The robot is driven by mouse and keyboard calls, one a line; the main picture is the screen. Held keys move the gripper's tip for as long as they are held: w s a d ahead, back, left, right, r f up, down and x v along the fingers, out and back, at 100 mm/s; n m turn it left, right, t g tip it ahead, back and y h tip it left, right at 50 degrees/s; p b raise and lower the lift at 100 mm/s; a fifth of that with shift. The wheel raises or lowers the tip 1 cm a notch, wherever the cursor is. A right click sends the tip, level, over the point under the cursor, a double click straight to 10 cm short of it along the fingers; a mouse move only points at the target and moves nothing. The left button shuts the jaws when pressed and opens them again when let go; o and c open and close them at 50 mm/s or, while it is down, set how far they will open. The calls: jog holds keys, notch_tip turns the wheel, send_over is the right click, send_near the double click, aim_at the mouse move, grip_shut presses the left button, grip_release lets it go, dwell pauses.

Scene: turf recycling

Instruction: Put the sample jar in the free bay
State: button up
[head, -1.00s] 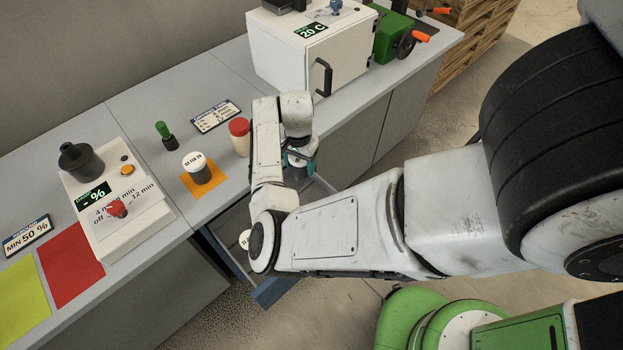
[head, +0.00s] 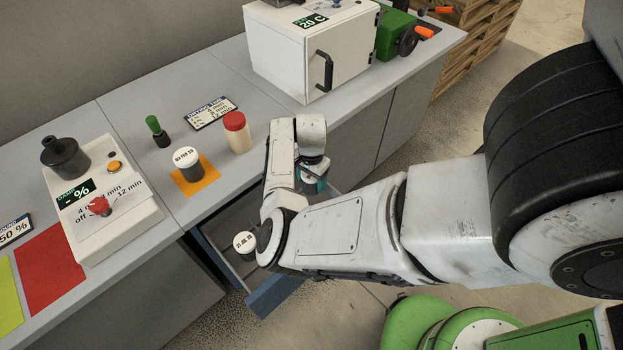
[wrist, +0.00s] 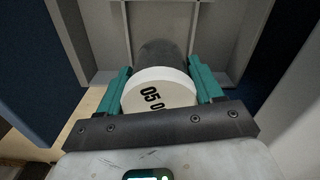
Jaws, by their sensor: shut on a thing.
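My gripper (wrist: 160,82) is shut on a jar (wrist: 158,91) with a white lid marked "05 0…" and a dark body; the rest of the label is cut off. In the head view my gripper (head: 314,182) is over the open drawer, mostly hidden behind my arm. In the wrist view, grey divider walls (wrist: 122,35) of the drawer lie beyond the jar; I cannot tell whether it touches the floor of a bay. Another white-lidded jar (head: 244,243) sits in the drawer (head: 277,296), nearer its left side. A third, marked "03 FEB 26" (head: 188,165), stands on an orange mat.
A white control box (head: 105,215) is at left, a white cabinet (head: 312,55) at the back. The drawer's blue walls flank my gripper closely.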

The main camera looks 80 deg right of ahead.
jog(key=shift+f+b, duration=2.75)
jog(key=shift+f, duration=1.25)
jog(key=shift+f, duration=0.3)
jog(key=o, duration=1.3)
jog(key=shift+o, duration=0.5)
jog(key=shift+r, duration=0.15)
notch_tip(320, 180, up, 10)
jog(key=shift+r+p, duration=0.25)
jog(key=shift+p, duration=0.1)
